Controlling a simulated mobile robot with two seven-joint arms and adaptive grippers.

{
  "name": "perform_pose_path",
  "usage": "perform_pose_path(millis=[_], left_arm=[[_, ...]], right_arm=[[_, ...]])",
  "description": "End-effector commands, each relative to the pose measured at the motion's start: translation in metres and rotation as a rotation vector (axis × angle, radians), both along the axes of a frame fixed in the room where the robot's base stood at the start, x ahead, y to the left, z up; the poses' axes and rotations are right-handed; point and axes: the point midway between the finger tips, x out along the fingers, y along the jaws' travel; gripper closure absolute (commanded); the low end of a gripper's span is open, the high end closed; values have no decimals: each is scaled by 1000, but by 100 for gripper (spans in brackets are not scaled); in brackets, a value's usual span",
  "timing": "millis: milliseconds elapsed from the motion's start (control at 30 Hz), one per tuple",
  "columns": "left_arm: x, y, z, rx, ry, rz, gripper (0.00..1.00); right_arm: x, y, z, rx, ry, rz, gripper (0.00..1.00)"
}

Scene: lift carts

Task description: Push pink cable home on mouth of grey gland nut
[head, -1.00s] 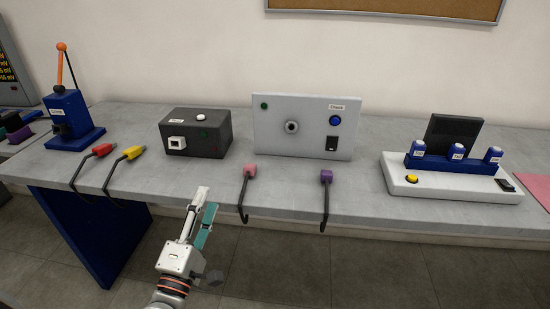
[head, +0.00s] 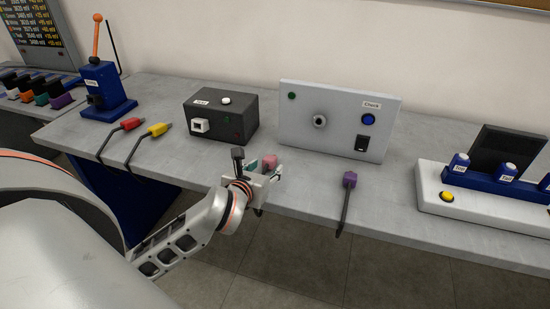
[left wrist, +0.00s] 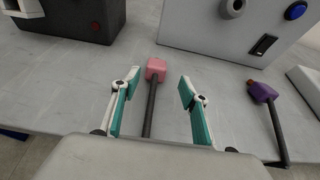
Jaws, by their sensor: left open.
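The pink cable (head: 269,161) lies on the grey bench near its front edge, and my left gripper hides most of its black lead in the head view. In the left wrist view its pink head (left wrist: 156,69) lies just beyond the fingertips, with the lead running back between the fingers. My left gripper (head: 265,174) is open around the cable, not gripping it; it also shows in the left wrist view (left wrist: 159,85). The grey gland nut (head: 319,121) sits on the front of the light grey panel box, its mouth facing the bench front. My right gripper is not in view.
A purple cable (head: 349,180) lies to the right of the pink one. Red (head: 131,124) and yellow (head: 158,129) cables lie to the left. A dark box (head: 221,119) stands left of the panel box (head: 371,102). Clear bench lies before the panel box.

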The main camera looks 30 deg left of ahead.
Motion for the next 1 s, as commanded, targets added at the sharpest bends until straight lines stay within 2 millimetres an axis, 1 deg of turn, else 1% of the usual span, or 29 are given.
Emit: perform_pose_path(millis=[267,400,500,700,767,800,867,1000], left_arm=[[30,17,-12,2,0,2,56],[44,19,-18,2,-2,1,56],[47,19,-20,2,-2,1,56],[47,19,-20,2,-1,1,56],[47,19,-20,2,-1,1,71],[47,19,-20,2,-1,1,82],[47,19,-20,2,-1,1,96],[47,19,-20,3,-1,0,97]], right_arm=[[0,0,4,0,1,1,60],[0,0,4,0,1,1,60],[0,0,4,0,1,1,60],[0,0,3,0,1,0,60],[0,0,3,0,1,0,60],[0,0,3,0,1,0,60],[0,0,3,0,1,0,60],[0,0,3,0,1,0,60]])
